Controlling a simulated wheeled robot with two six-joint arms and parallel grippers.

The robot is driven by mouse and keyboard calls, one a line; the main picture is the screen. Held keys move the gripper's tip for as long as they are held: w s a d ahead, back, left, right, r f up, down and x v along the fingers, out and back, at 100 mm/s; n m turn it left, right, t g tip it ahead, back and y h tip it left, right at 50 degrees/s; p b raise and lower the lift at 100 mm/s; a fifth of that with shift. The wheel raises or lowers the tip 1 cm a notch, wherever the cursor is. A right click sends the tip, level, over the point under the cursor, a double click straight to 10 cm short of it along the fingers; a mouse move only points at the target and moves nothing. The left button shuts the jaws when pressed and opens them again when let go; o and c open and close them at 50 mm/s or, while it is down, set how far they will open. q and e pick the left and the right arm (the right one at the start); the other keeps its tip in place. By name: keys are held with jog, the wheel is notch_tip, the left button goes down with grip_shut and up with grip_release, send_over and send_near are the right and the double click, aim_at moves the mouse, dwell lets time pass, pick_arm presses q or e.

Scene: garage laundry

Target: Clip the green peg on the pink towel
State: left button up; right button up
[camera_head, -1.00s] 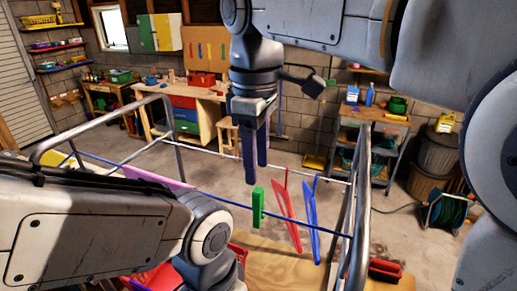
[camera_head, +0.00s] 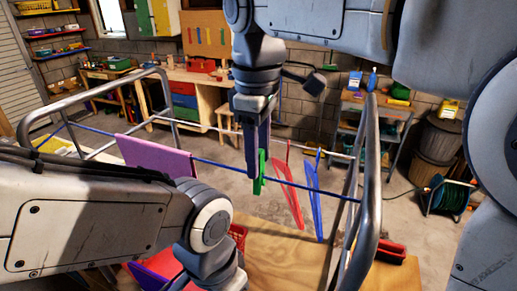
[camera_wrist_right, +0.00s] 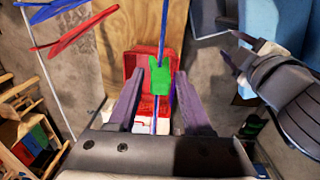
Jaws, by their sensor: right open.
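The green peg (camera_head: 262,173) sits upright on the blue line, right of the pink towel. It also shows in the right wrist view (camera_wrist_right: 160,78). My right gripper (camera_head: 257,170) points down over the peg. In the right wrist view its fingers (camera_wrist_right: 155,80) are apart, one on each side of the peg with gaps visible. The pink towel (camera_head: 155,156), purplish-pink, hangs over the blue line further left, apart from the peg. My left arm crosses the lower left; its fingers are hidden.
The blue line (camera_head: 215,166) runs between metal rack frames (camera_head: 372,190). A red hanger (camera_head: 289,190) and blue hanger (camera_head: 312,200) hang right of the peg. A wooden board (camera_head: 285,255) and a red basket (camera_head: 238,235) are below. A workbench stands behind.

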grip_shut()
jog(key=shift+r+p, duration=2.8)
jog(key=shift+s+f, duration=0.1)
